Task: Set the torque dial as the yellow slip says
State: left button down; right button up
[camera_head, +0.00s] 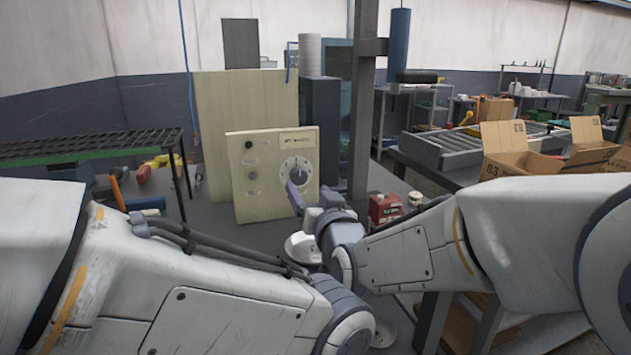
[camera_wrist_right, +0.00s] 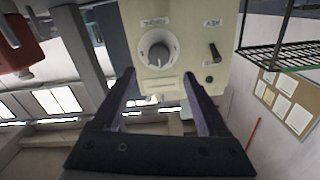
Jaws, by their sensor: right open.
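The torque dial (camera_head: 300,168) is a grey knob on a pale round scale, at the right of an upright cream panel (camera_head: 238,195). In the right wrist view the knob (camera_wrist_right: 158,53) is seen tilted, and its pointer and marks are too small to read. My right gripper (camera_head: 296,194) is just in front of the panel, below the dial. In the wrist view its two fingers (camera_wrist_right: 159,76) are spread, with nothing between them and the dial beyond their tips. My left arm crosses the bottom of the head view, but its gripper does not show.
The panel also has a black lever (camera_wrist_right: 213,53) beside the dial. A red box (camera_head: 386,208) is right of my right gripper, near a grey post (camera_head: 362,120). A green-edged rack (camera_head: 95,146) is on the left. Open cardboard boxes (camera_head: 525,163) are on the right.

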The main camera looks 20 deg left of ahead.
aim_at(302, 179)
jog(key=x, duration=0.7)
jog(key=shift+w+a+p, duration=0.1)
jog(key=shift+w+p, duration=0.2)
jog(key=shift+w, duration=0.1)
jog(key=shift+c, duration=0.3)
grip_shut()
jog(key=shift+f+m+b, duration=0.25)
jog(key=shift+m+b, duration=1.05)
jog(key=shift+b, duration=0.25)
jog(key=m+b, duration=0.9)
jog(key=shift+f, duration=0.15)
jog(key=m+b, duration=0.3)
jog(key=shift+w+m, duration=0.1)
jog(key=shift+m, duration=0.2)
jog(key=shift+m+b, duration=0.75)
jog(key=shift+m, duration=0.65)
